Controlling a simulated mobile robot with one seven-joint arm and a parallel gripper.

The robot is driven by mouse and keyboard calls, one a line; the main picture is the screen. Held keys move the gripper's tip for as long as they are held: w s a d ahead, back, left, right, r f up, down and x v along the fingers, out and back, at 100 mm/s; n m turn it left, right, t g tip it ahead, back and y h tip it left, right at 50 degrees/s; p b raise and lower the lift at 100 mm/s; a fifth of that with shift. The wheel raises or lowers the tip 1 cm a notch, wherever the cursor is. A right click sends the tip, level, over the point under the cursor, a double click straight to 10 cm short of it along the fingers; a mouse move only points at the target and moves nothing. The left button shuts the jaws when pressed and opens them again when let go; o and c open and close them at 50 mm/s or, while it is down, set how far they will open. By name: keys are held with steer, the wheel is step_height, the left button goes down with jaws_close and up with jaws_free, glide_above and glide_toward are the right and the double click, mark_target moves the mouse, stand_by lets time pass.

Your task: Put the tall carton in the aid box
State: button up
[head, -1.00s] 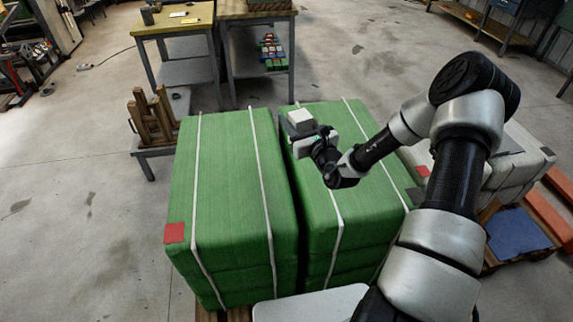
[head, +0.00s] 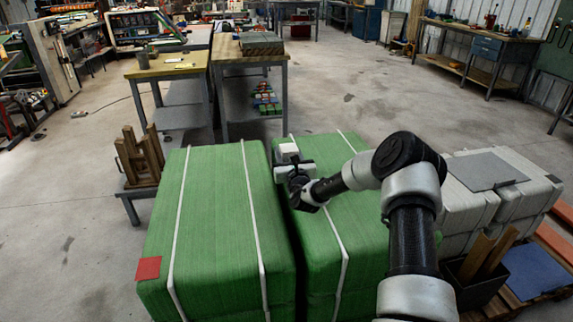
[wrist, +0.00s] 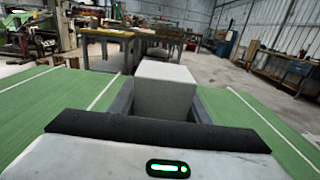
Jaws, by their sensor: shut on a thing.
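A pale grey-white carton (head: 288,150) is held in my gripper (head: 292,163) above the far end of the right green bale. In the wrist view the carton (wrist: 165,88) stands between the two dark fingers, with its plain top and near face showing. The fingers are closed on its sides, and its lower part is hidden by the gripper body. I cannot make out an aid box for certain in either view.
Two strapped green bales (head: 205,215) fill the near floor. Beyond them stand a yellow-topped table (head: 168,66) and a wooden bench (head: 245,50). A wooden rack (head: 138,155) is at left, white bales (head: 515,200) at right. Open concrete floor lies behind.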

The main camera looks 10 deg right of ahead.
steer(key=shift+f+b, duration=0.4)
steer(key=shift+f, duration=0.9)
steer(key=shift+f, duration=0.2)
steer(key=o, duration=1)
